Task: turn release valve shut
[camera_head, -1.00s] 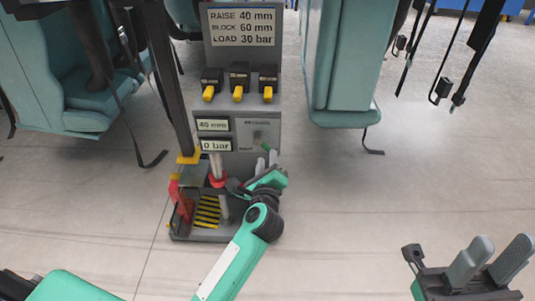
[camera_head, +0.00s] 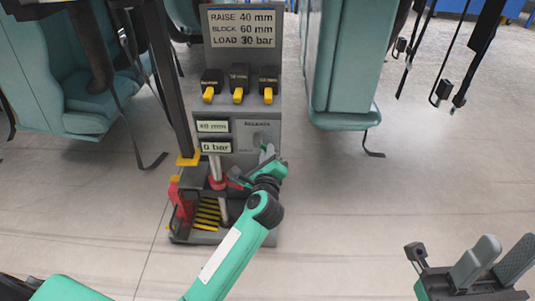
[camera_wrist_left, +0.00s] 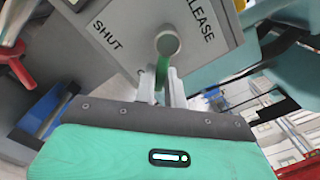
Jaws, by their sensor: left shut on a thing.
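The release valve has a round grey hub (camera_wrist_left: 167,43) and a green lever (camera_wrist_left: 162,72) on a grey panel marked SHUT and RELEASE in the left wrist view. The lever points down toward the hand, between the two labels as seen there. My left gripper (camera_wrist_left: 162,88) is shut on the lever, one finger on each side. In the head view my left gripper (camera_head: 267,154) is at the panel's lower right and hides most of the valve. My right gripper (camera_head: 498,262) is at the lower right, open and empty, far from the panel.
A red part (camera_head: 181,200) stands at the unit's lower left. Teal seats (camera_head: 342,70) flank the unit.

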